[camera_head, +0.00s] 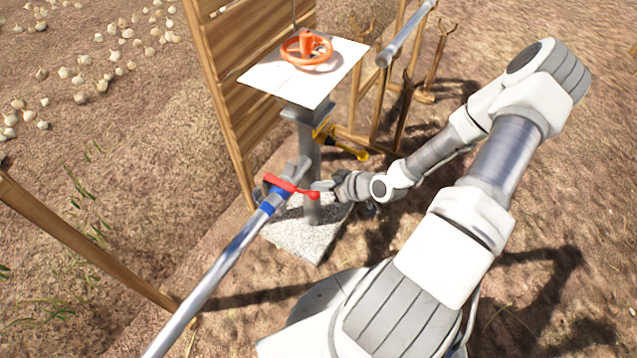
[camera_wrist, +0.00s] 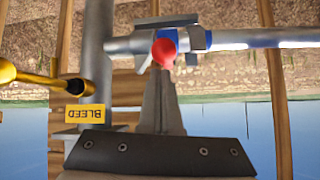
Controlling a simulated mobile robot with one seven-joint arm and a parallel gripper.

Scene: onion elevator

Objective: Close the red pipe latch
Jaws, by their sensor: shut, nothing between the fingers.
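The red pipe latch (camera_head: 292,188) lies across the pipe joint, beside the blue collar (camera_head: 273,200) on the silver pipe (camera_head: 225,265). In the wrist view I see the latch's rounded red end (camera_wrist: 164,47) almost end-on, with the blue collar (camera_wrist: 228,40) to its right. My gripper (camera_head: 320,186) is at the right end of the latch, its fingers together and empty. In the wrist view the gripper's fingertips (camera_wrist: 161,72) point at the red end and overlap its lower edge. I cannot tell whether they touch it.
A yellow valve handle (camera_head: 347,148) sticks out of the upright post; it also shows in the wrist view (camera_wrist: 45,80), near a BLEED label (camera_wrist: 85,113). A white plate (camera_head: 330,78) with an orange handwheel (camera_head: 306,48) tops the post. A wooden fence (camera_head: 235,70) stands behind.

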